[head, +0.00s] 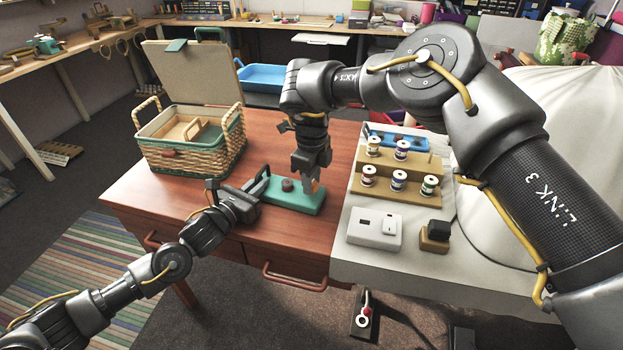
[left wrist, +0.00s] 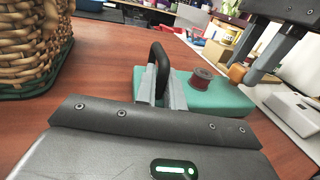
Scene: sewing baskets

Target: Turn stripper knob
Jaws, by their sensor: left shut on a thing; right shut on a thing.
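The stripper, a teal block (head: 293,202), lies on the red-brown wooden table, with a dark red spool (head: 287,185) on top. It also shows in the left wrist view (left wrist: 222,98). A small orange-brown knob (left wrist: 237,73) is at its right end. My left gripper (head: 262,180) is shut on the black handle (left wrist: 158,68) at the block's left end; its fingers (left wrist: 160,92) lie on both sides of the handle. My right gripper (head: 312,180) points down at the right end and is shut on the knob; its fingers partly hide the knob in the head view.
A wicker basket (head: 192,150) with its lid open stands at the back left. A tiered rack (head: 398,178) with several thread spools and a white box (head: 374,229) stand to the right. Bare tabletop (head: 160,205) lies to the left.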

